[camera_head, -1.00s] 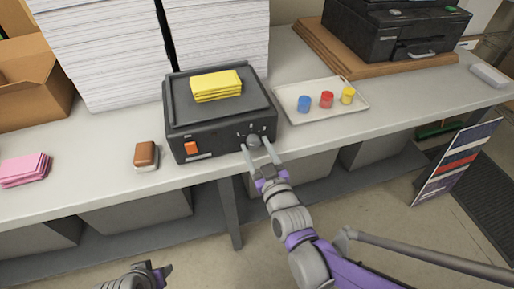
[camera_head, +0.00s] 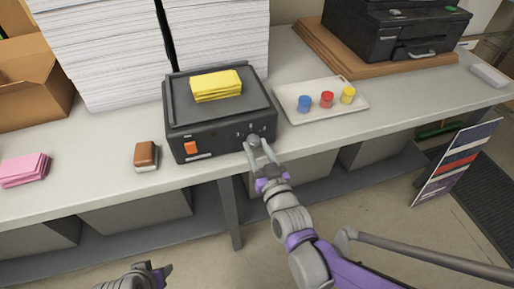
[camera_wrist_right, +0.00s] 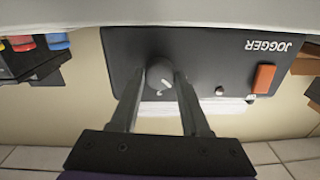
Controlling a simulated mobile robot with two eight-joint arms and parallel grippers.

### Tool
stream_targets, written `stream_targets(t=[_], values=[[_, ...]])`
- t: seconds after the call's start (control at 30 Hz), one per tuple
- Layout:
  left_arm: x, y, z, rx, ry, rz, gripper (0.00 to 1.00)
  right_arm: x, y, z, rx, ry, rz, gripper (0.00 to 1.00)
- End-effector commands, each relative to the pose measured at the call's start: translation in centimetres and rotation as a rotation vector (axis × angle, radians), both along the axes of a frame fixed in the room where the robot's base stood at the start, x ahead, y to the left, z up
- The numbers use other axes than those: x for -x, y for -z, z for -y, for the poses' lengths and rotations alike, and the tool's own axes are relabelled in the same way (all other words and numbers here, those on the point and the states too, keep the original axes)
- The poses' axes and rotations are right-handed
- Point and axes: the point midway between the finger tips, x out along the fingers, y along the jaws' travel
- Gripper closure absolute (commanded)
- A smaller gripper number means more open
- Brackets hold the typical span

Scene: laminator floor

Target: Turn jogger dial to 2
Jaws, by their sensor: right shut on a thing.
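The jogger (camera_head: 200,130) is a black box with a flat tray top, standing on the bench in the head view. Its dial (camera_head: 253,137) is a dark grey knob on the right of the front face. My right gripper (camera_head: 260,148) is shut on the dial, with a finger on each side. The right wrist view shows the jogger front upside down, with the dial (camera_wrist_right: 159,76) between the fingers and a pale mark on the knob. The number it points to cannot be read. My left gripper (camera_head: 158,272) is at the bottom edge, partly cut off, away from the jogger.
An orange switch (camera_head: 191,148) is on the jogger's front left, and a yellow stack (camera_head: 216,85) lies on top. A white tray (camera_head: 322,115) with three coloured pots stands to the right. A brown-and-white block (camera_head: 145,155) and pink pads (camera_head: 24,170) lie left. Tall paper stacks (camera_head: 100,45) stand behind.

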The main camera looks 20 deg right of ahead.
Motion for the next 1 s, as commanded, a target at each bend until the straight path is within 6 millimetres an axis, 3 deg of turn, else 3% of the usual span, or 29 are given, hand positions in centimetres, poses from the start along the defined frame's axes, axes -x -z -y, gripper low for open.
stream_targets(t=[0.6, 1.0], values=[[0.03, 0.32, 0.0, 0.0, 0.0, -0.001, 0.5, 0.03, 0.1, 0.03, -0.56, 0.0, -0.019, 1.0], [0.03, 0.39, 0.0, 0.0, 0.0, -0.001, 0.5, 0.03, 0.13, 0.03, -0.769, 0.0, -0.026, 1.0]])
